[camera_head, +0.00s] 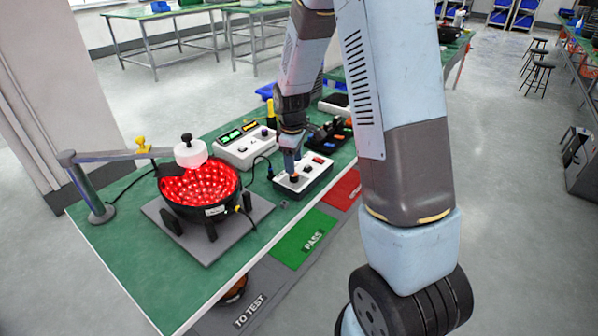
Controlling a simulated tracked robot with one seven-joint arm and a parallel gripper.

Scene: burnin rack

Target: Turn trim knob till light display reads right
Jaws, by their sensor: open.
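My gripper (291,158) points down over a white control box (316,183) on the green bench. It is open, with its fingertips at or just above a dark knob (294,178) on the box's left part. I cannot tell whether they touch the knob, and the fingers partly hide it. A red button or display shows at the box's far right corner. A black bowl-shaped light fixture (183,208) full of lit red lamps stands to the left. A white meter box (246,146) behind has small green lit displays (230,136); their readings are too small to make out.
A clamp arm (115,156) on a post reaches over the light fixture. Green PASS (305,238) and red mats (344,188) and a grey TO TEST mat (247,312) lie in front. A black box with coloured buttons (332,134) stands behind the control box. Cables run between the devices.

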